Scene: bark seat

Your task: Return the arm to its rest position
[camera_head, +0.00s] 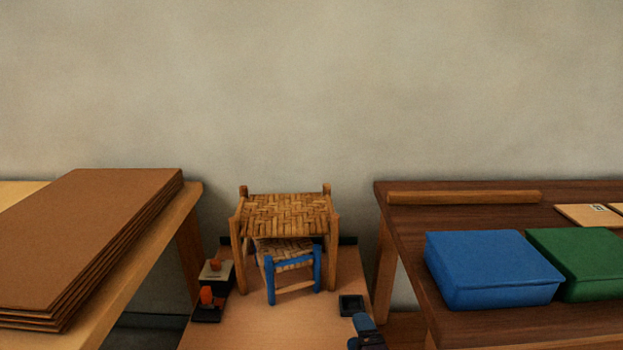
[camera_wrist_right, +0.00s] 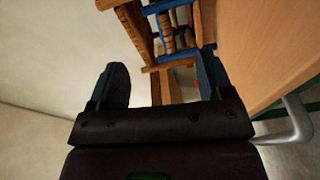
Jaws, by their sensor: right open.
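My right gripper (camera_head: 366,325) shows at the bottom of the head view, just right of the middle, in front of the low bench's right front part. In the right wrist view its two blue-grey fingers (camera_wrist_right: 162,70) stand apart with nothing between them touching. A wooden stool with a woven bark seat (camera_head: 287,213) stands upright on the bench, and its wooden frame (camera_wrist_right: 137,27) shows beyond the fingers. A smaller blue-legged stool with a woven seat (camera_head: 290,250) stands beneath it. My left gripper is not in view.
The low bench (camera_head: 250,325) also carries a small dark square tray (camera_head: 350,305) and dark blocks with orange tops (camera_head: 208,300). A table with stacked brown sheets (camera_head: 90,235) stands left. A dark table right holds a blue box (camera_head: 490,268), a green box (camera_head: 580,260) and a wooden rod (camera_head: 463,198).

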